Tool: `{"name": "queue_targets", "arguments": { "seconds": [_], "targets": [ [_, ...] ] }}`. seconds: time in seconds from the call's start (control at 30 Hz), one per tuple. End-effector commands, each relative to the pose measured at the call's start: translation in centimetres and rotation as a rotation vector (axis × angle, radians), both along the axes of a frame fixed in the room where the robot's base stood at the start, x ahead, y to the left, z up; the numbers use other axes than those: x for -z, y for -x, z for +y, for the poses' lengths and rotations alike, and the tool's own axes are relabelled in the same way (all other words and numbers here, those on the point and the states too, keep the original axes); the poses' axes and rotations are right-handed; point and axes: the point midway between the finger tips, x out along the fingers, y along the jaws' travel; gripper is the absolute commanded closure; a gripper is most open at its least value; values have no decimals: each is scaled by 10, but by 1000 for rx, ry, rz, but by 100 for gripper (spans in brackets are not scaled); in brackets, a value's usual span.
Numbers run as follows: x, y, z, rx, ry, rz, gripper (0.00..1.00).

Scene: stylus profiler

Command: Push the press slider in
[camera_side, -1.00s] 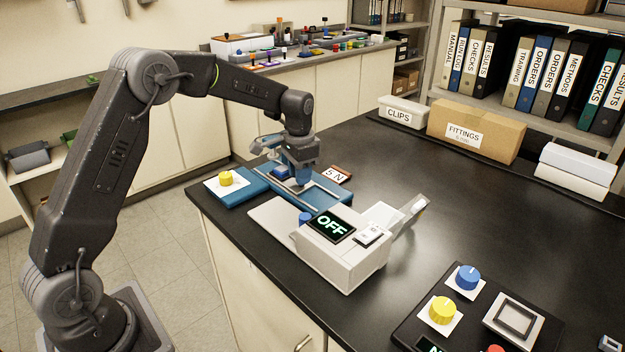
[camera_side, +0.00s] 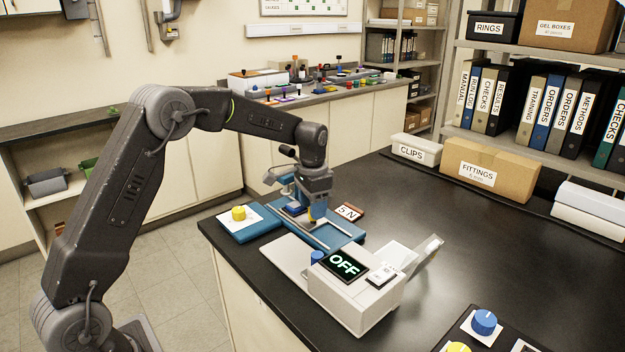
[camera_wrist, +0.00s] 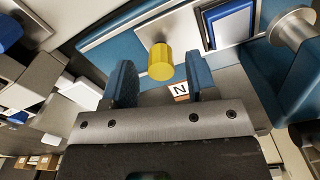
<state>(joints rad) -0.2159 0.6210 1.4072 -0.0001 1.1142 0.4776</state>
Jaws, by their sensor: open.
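The blue press device (camera_side: 335,236) with its metal rails stands on the dark bench. Its press slider looks to be the yellow round knob (camera_wrist: 160,62) on a short metal shaft, seen in the wrist view. My gripper (camera_side: 315,220) is over the device, pointing down. In the wrist view, my open gripper (camera_wrist: 158,82) has one blue finger on each side of the knob's line, with gaps visible. I cannot tell whether either finger touches it. In the side view the fingers mostly hide the knob.
A grey instrument (camera_side: 350,300) with an OFF display stands in front. A blue pad with a yellow dial (camera_side: 239,213) is to the left.

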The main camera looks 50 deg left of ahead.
Motion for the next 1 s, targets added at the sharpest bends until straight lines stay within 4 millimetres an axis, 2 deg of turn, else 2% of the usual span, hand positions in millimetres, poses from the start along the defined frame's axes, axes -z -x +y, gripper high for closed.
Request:
{"name": "queue_targets", "arguments": {
  "seconds": [0.3, 0.5, 0.7, 1.0],
  "targets": [
    [-71, -1, 0, 0, -1, -7, 48],
    [-106, 0, 0, 0, -1, -4, 48],
    [-122, 0, 0, 0, 0, -2, 48],
    [-124, 0, 0, 0, 0, -1, 48]
  ]
}}
